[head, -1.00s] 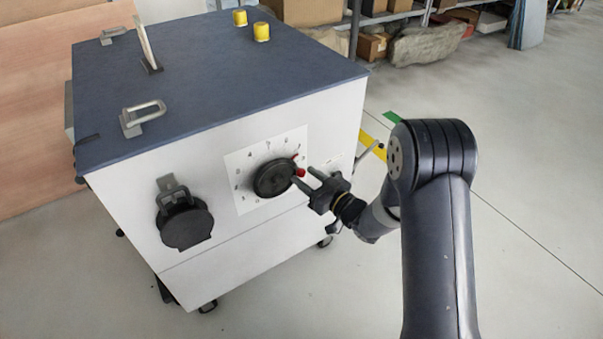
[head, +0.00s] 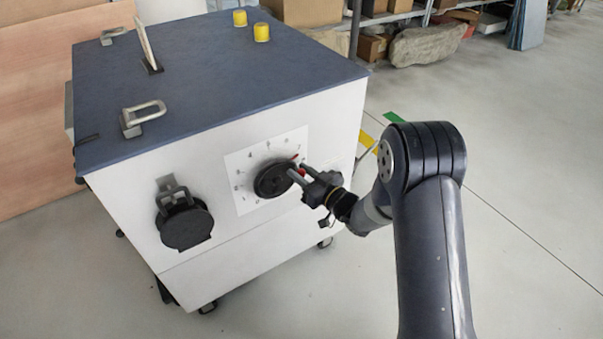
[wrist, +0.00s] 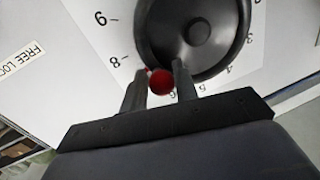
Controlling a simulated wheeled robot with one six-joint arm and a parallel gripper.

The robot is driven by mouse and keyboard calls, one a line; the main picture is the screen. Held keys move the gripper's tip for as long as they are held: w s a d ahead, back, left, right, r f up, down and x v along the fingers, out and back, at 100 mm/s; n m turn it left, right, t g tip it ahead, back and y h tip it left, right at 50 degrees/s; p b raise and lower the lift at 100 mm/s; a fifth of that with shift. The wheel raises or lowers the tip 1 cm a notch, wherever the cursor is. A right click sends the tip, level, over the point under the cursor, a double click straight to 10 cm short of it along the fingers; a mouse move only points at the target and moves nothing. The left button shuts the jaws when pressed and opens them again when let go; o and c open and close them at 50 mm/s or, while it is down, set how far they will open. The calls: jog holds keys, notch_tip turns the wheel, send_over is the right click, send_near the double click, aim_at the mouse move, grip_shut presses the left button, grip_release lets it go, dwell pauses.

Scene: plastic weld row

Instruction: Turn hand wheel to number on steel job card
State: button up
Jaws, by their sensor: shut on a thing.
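The black hand wheel (head: 272,180) is on a white numbered dial plate (head: 240,203) on the cabinet's front. Its red knob (head: 301,171) is at the wheel's right side, with a small red mark (head: 295,156) near the rim. My gripper (head: 296,174) reaches in from the right. In the wrist view the red knob (wrist: 161,82) sits between the two fingers of my gripper (wrist: 158,85), shut on it. An 8 (wrist: 116,62) shows left of the knob there. A thin upright plate (head: 147,44) stands on the cabinet top; no number on it is readable.
A black round fitting with a hasp (head: 186,225) is left of the dial. The cabinet's blue-grey top (head: 215,75) carries metal handles and two yellow caps (head: 261,32). Shelving with boxes (head: 372,46) stands behind. The floor on the right is clear.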

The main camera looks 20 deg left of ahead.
aim_at(275, 168)
jog(key=shift+s+a, duration=0.1)
jog(key=shift+s, duration=0.05)
grip_shut()
jog(key=shift+s+a+r+n+b, duration=0.1)
jog(key=shift+r+n+b, duration=0.1)
jog(key=shift+n+b, duration=0.25)
jog(key=shift+s+a+r+n+g+b, duration=0.15)
jog(key=shift+r+n+b, duration=0.1)
jog(key=shift+n+b, duration=0.35)
jog(key=shift+s+a+r+n+g+b, duration=0.15)
jog(key=shift+r+n+b, duration=0.2)
jog(key=shift+n, duration=0.3)
jog(key=n+b, duration=0.1)
jog(key=s+a+r+n+h+b, duration=0.1)
jog(key=n+b, duration=0.2)
jog(key=b, duration=0.1)
jog(key=s+a+n+h+b, duration=0.1)
jog(key=n+b, duration=0.1)
jog(key=shift+s+r, duration=0.25)
jog(key=shift+r, duration=0.1)
jog(key=n+b, duration=0.1)
jog(key=s+a+n+b, duration=0.1)
jog(key=n+b, duration=0.1)
jog(key=shift+s+r+t+h+b, duration=0.1)
jog(key=shift+r+t+h+b, duration=0.05)
jog(key=shift+t+h+b, duration=0.2)
